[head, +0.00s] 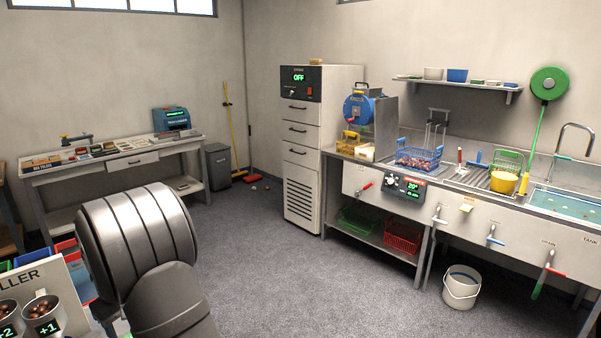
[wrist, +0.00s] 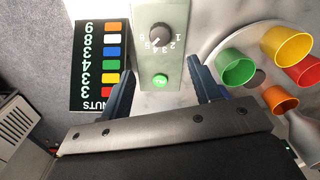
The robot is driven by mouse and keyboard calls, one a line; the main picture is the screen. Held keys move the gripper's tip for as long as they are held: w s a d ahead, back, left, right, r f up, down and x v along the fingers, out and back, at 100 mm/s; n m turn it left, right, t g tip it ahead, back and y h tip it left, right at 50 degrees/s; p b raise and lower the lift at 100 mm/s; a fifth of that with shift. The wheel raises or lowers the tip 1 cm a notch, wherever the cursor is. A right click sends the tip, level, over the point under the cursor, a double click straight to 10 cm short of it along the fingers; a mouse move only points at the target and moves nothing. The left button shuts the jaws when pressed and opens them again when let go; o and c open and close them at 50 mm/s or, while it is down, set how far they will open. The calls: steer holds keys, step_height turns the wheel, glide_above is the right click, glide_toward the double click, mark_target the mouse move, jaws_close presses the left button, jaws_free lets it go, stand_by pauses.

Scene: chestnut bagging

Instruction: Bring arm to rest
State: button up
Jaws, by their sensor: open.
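My gripper (wrist: 157,92) shows in the wrist view with its two dark blue fingers spread wide and nothing between them. A pale green panel with a dark dial (wrist: 169,39) and a lit green button (wrist: 160,81) lies in view between and beyond the fingertips. In the head view a large grey link of my arm fills the lower left, and my gripper is not visible there.
In the wrist view, a dark colour chart (wrist: 101,18) lies left of the dial panel, and coloured cups, one green (wrist: 238,68), stand at right. In the head view, a white bucket (head: 461,290) stands on open grey floor (head: 290,270) before the sink bench.

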step_height(320, 180, up, 5)
step_height(320, 180, down, 18)
steer(key=shift+r, duration=0.2)
steer(key=shift+f+n, duration=0.1)
steer(key=shift+n, duration=0.2)
steer(key=n, duration=0.5)
steer(key=shift+n, duration=0.3)
step_height(320, 180, up, 14)
steer(key=shift+f, duration=0.15)
stand_by(1.8)
